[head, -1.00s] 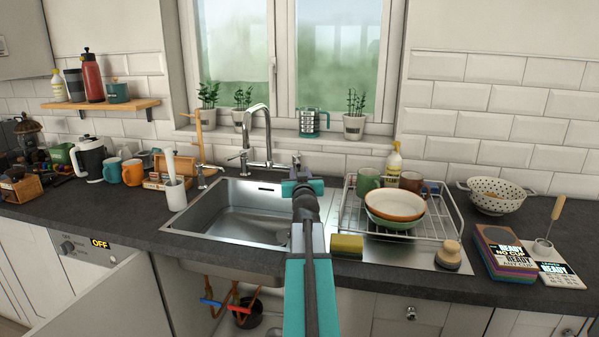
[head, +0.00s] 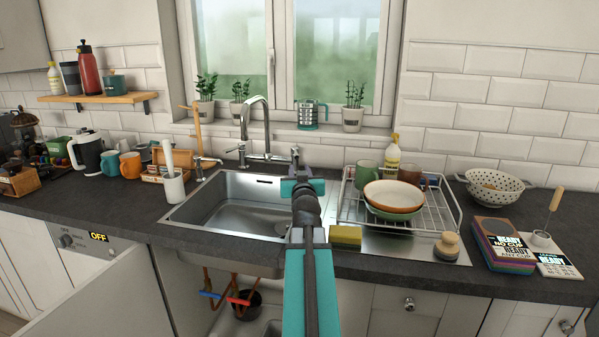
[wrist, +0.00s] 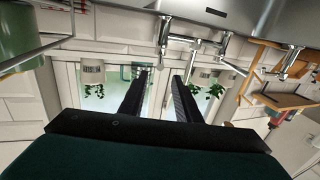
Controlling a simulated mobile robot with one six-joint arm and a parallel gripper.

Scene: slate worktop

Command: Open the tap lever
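The chrome tap (head: 257,112) stands behind the sink, its tall spout curved over. One lever (head: 237,149) shows left of the spout; another upright lever (head: 295,155) shows on the right, just above my arm. In the wrist view, which is upside down, the right lever (wrist: 164,32) lies beyond my fingertips, and the other lever (wrist: 226,44) is further right. My gripper (wrist: 164,73) is open, with two dark fingers apart and nothing between them. The fingers do not touch the lever as far as I can see. In the head view my own arm hides most of the gripper.
The sink (head: 222,215) lies below the tap. A dish rack (head: 440,222) with bowls and mugs stands on the right, near a yellow sponge (head: 345,236). A white utensil pot (head: 174,188) is at the sink's left. Potted plants line the windowsill (head: 330,131).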

